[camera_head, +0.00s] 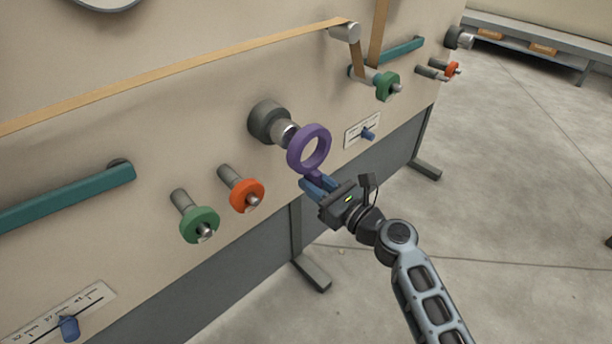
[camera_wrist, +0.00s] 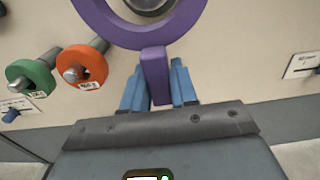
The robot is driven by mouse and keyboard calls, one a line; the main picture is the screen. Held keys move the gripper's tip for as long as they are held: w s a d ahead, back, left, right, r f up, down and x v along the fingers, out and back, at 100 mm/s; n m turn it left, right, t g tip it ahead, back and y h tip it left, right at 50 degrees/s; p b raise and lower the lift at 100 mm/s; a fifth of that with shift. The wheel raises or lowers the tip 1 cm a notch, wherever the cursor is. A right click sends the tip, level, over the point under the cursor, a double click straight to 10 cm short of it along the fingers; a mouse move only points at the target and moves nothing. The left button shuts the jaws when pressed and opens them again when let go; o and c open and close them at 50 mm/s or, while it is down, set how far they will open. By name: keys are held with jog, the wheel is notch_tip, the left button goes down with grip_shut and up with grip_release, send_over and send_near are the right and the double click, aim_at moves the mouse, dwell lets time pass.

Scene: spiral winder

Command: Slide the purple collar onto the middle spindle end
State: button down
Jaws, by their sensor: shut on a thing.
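The purple collar (camera_head: 295,155) is a ring with a short tab at its bottom. My gripper (camera_head: 316,184) is shut on that tab, with its blue fingers on either side. The wrist view shows the tab of the purple collar (camera_wrist: 154,75) between the fingers of my gripper (camera_wrist: 158,88). The middle spindle end (camera_head: 285,131) is a metal stub on a dark round hub, behind and to the left of the ring in the head view. In the wrist view, the metal end (camera_wrist: 150,5) shows through the ring's opening, cut off at the top. I cannot tell whether the collar touches the spindle.
Pegs with a green collar (camera_head: 199,225) and an orange collar (camera_head: 246,195) stick out at lower left. A teal bar (camera_head: 65,200) lies left. A tan strip (camera_head: 180,72) runs over a roller (camera_head: 344,32) above. A blue slider knob (camera_head: 368,134) is right. Floor space is clear at right.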

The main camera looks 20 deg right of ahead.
jog(key=r+p+v, duration=0.1)
jog(key=v, duration=0.7)
jog(key=shift+p, duration=0.35)
jog(key=shift+s+r, duration=0.1)
dwell(0.9)
